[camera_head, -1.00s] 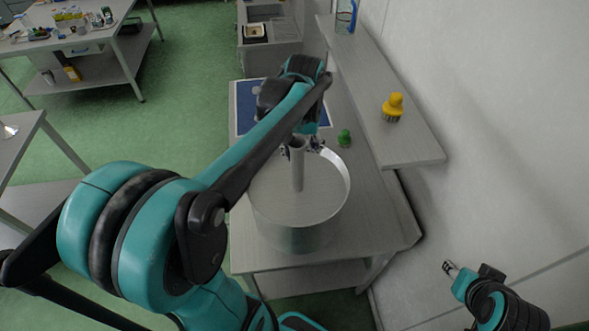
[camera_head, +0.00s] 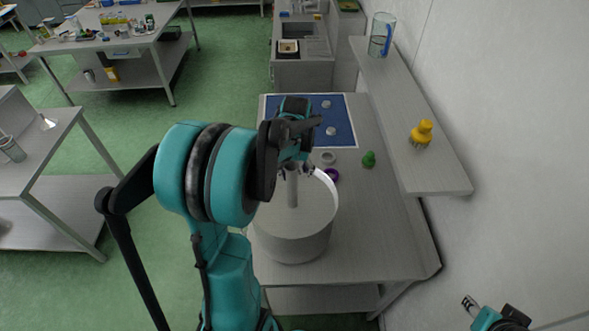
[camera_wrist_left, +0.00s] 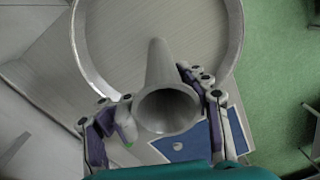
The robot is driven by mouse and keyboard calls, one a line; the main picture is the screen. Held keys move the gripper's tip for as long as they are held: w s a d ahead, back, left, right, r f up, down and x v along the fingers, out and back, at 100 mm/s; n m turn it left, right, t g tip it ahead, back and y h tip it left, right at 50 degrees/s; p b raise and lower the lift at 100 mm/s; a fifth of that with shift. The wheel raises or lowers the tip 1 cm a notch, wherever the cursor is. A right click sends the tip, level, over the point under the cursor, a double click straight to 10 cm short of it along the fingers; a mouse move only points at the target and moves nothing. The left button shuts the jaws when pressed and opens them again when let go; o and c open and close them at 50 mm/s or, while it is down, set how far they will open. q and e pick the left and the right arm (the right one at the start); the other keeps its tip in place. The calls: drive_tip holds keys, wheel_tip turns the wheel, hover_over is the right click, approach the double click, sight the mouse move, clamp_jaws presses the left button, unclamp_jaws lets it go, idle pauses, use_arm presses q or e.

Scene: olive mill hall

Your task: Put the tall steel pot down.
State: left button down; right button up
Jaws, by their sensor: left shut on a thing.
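The tall steel pot (camera_head: 295,246) is a wide grey cylinder, upright over the front left part of the table (camera_head: 375,235). A pale tube (camera_head: 292,188) rises from its middle. My left gripper (camera_head: 293,169) is shut on the tube's upper end. In the left wrist view the gripper's fingers (camera_wrist_left: 158,96) lie on both sides of the tube's open end, and the pot's inside (camera_wrist_left: 112,35) shows below. I cannot tell whether the pot's base touches the table. My right gripper (camera_head: 470,304) is at the lower right, small and away from the pot.
A blue mat (camera_head: 345,110) with small round pieces lies behind the pot. A shelf (camera_head: 425,160) holds a yellow-topped brush (camera_head: 421,132) and a jug (camera_head: 381,35). The table's right front is clear.

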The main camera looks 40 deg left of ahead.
use_arm(q)
drive_tip(key=shift+w+f, duration=0.1)
drive_tip(key=shift+f, duration=0.3)
drive_tip(key=c, duration=0.5)
unclamp_jaws()
drive_tip(key=shift+o, duration=0.4)
